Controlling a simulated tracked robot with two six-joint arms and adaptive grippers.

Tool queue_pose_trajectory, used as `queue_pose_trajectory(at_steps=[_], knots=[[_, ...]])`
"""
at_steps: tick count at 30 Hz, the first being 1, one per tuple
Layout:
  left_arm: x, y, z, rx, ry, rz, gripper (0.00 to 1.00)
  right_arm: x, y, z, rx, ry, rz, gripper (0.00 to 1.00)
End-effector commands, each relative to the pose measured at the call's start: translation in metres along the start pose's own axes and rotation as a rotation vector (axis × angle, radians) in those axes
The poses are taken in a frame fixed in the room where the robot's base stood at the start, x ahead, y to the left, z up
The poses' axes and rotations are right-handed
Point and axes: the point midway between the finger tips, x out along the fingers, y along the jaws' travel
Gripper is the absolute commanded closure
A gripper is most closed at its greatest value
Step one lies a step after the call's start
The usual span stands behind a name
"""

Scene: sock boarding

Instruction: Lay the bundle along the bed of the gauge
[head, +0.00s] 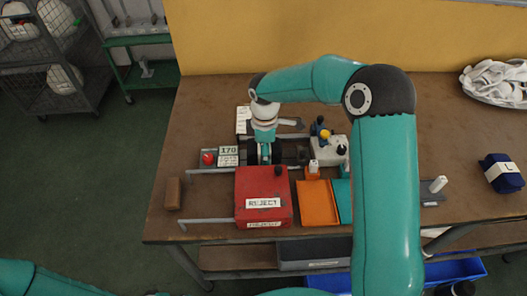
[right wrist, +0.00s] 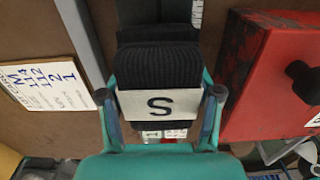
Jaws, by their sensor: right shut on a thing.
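The bundle is a dark ribbed roll of socks (right wrist: 155,62) with a white band (right wrist: 160,104) marked S, in the right wrist view. My right gripper (right wrist: 160,122) is shut on it, one finger on each side of the band. In the head view this gripper (head: 264,158) points down over the gauge (head: 290,154), a dark strip beside a 170 sign. A white scale (right wrist: 196,12) runs beside dark surfaces beyond the bundle. Whether the bundle touches the bed I cannot tell. My left gripper is not in view; only a left arm link shows at bottom left.
A red REJECT box (head: 263,185) stands close in front of the gauge. An orange tray (head: 318,204), a brown block (head: 173,193) and a white-grey device (head: 326,150) are nearby. A navy bundle (head: 501,173) lies far right. My right arm hides part of the table.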

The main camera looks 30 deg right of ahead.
Motion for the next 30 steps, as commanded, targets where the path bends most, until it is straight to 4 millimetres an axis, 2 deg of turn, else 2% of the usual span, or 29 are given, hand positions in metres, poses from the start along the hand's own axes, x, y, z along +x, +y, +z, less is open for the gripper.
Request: queue_pose_trajectory(at_steps=[12, 13, 17, 30], knots=[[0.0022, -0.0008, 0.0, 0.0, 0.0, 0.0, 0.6, 0.0087, 0.0003, 0.0008, 0.002, 0.001, 0.001, 0.75], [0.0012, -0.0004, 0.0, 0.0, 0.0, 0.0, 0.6, 0.0076, 0.0002, 0.0008, 0.002, 0.001, 0.001, 0.31], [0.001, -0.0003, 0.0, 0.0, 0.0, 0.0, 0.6, 0.0074, 0.0002, 0.0011, 0.003, 0.001, 0.001, 0.11], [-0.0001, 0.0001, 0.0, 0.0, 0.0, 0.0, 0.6, 0.0011, 0.0007, 0.0013, 0.004, 0.002, 0.003, 0.11]])
